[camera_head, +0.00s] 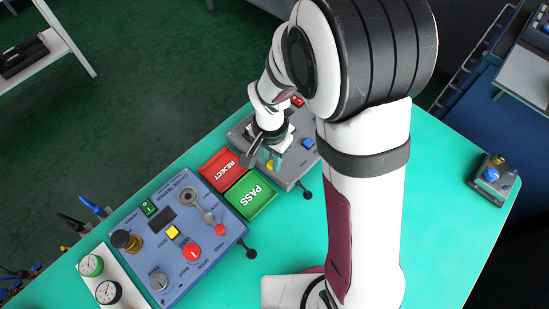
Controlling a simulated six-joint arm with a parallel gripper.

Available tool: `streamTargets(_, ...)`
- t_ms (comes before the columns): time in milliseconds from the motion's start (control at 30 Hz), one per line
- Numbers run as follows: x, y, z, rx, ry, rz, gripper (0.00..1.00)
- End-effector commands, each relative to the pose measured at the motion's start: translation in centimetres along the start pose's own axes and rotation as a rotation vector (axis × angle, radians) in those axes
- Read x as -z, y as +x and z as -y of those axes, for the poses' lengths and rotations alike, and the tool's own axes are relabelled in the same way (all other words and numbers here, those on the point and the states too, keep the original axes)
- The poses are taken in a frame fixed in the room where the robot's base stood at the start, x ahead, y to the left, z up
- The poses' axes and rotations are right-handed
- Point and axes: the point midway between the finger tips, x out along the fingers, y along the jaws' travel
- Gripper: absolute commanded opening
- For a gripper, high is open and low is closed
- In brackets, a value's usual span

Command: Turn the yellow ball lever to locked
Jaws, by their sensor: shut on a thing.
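A grey control box (291,173) stands on the teal bench, partly hidden under my arm. My gripper (271,158) is over the left part of this box, pointing down. It is shut on a small yellow thing, which seems to be the yellow ball lever (269,164); only a bit of yellow shows between and below the fingers. The lever's shaft, its angle and any locked marking are hidden by my gripper and wrist.
A blue button (308,143) and a red one (297,101) sit on the grey box. Left of it are a red REJECT tray (222,168), a green PASS tray (250,196) and a blue control panel (185,240). Gauges (108,292) stand front left; a small fixture (492,179) stands far right.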

Motion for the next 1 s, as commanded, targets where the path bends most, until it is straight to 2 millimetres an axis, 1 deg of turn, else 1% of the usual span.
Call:
streamTargets(300, -0.02, 0.00, 0.35, 0.001, 0.071, -0.001, 0.00)
streamTargets(733, -0.03, 0.00, 0.43, 0.002, 0.077, -0.001, 0.00)
streamTargets(767, -0.03, 0.00, 0.44, 0.002, 0.077, -0.001, 0.31)
streamTargets(900, -0.04, 0.00, 0.41, 0.001, 0.077, -0.001, 0.56)
streamTargets(1000, -0.05, 0.00, 0.39, 0.001, 0.077, -0.001, 0.58)
